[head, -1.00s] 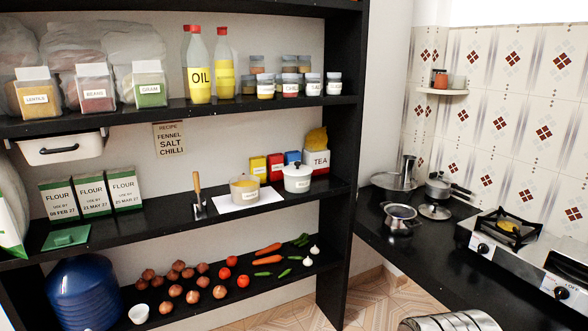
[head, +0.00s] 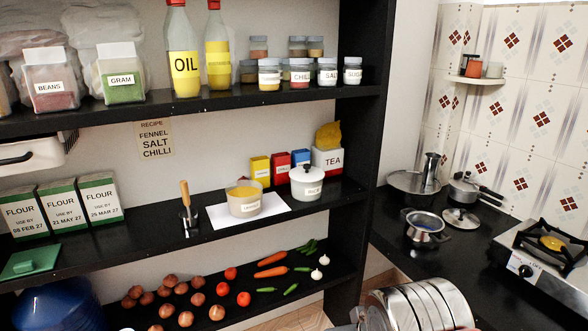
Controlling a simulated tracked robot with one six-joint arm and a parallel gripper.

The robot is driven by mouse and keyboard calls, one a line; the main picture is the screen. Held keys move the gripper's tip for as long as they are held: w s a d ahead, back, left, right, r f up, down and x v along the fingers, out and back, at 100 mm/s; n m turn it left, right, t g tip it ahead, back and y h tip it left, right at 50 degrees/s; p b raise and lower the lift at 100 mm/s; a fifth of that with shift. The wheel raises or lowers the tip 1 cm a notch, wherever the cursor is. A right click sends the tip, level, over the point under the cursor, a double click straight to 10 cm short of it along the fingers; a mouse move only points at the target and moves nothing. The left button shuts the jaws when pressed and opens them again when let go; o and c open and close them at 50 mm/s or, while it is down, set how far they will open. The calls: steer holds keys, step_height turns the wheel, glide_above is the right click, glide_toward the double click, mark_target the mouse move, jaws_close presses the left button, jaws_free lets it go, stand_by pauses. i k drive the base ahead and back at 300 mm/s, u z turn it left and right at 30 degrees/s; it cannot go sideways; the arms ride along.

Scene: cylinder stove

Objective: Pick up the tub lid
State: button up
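A flat green lid (head: 32,262) with a raised grip lies on the middle shelf at the far left, in front of the flour packs. A cream tub (head: 244,207) with yellow contents stands uncovered on a white sheet on the same shelf. Beside it, a white lidded pot (head: 307,188) is closed. A round metal lid (head: 461,219) lies on the dark counter at the right. I cannot tell from the picture which lid belongs to a tub. My gripper's fingers are not in view.
Three flour packs (head: 98,205) stand behind the green lid. Pans and a stove (head: 545,252) occupy the counter. A ridged silver form fills the bottom right. The shelf front between green lid and tool is clear.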

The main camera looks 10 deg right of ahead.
mark_target(306, 173)
steer(key=u, duration=0.25)
steer(key=i, duration=1.3)
steer(key=u, duration=0.25)
